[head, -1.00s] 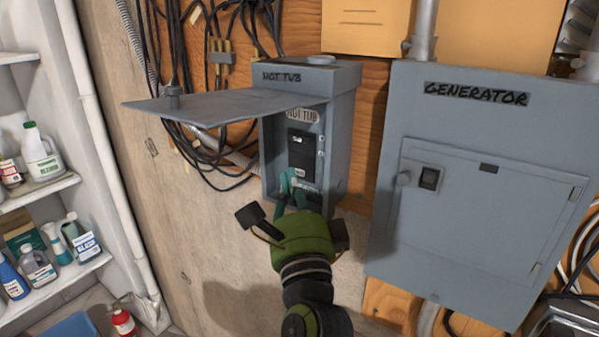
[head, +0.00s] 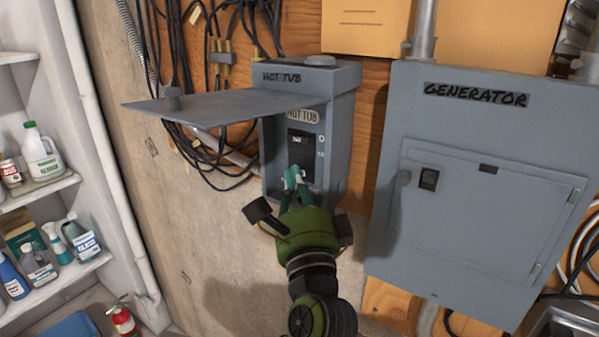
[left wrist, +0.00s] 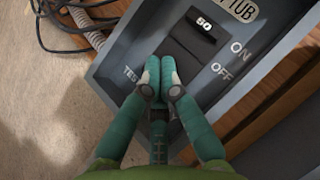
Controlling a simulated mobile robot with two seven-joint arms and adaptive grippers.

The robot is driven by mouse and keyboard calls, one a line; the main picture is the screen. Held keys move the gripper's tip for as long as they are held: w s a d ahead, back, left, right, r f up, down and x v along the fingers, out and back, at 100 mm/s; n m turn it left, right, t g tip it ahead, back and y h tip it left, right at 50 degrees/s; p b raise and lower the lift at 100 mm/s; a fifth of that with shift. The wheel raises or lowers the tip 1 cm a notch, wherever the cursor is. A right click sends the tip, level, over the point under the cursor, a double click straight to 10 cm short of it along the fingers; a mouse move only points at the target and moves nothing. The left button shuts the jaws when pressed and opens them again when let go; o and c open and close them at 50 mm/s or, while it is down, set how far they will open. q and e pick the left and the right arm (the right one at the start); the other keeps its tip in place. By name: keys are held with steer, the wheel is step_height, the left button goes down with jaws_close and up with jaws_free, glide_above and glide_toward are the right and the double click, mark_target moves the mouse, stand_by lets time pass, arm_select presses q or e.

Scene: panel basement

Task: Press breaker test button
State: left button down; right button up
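The grey hot tub breaker box (head: 340,125) is on the wall with its lid (head: 225,108) swung up. Inside is a black breaker (head: 301,147); the left wrist view shows its switch (left wrist: 202,25) marked 50, with ON and OFF labels. A TEST label (left wrist: 131,76) is beside the fingers; the test button itself is hidden behind them or cannot be made out. My left gripper (head: 293,177) is inside the box at the breaker's lower part. In the left wrist view its fingertips (left wrist: 159,78) are together, with nothing seen between them. My right gripper is not in view.
A grey generator panel (head: 480,150) is to the right, its door closed. Black cables (head: 215,150) hang left of the box. White shelves with bottles (head: 42,152) are at the far left. Bare wall is below the box.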

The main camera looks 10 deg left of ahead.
arm_select(q)
steer(key=shift+s, duration=0.1)
stand_by(0.6)
steer(key=shift+s+a, duration=0.2)
steer(key=shift+s, duration=0.35)
steer(key=shift+p, duration=0.3)
steer(key=s, duration=0.1)
steer(key=s+a, duration=0.1)
steer(key=s, duration=0.2)
steer(key=shift+s+a+p, duration=0.3)
steer(key=shift+a+p, duration=0.05)
steer(key=shift+p, duration=0.05)
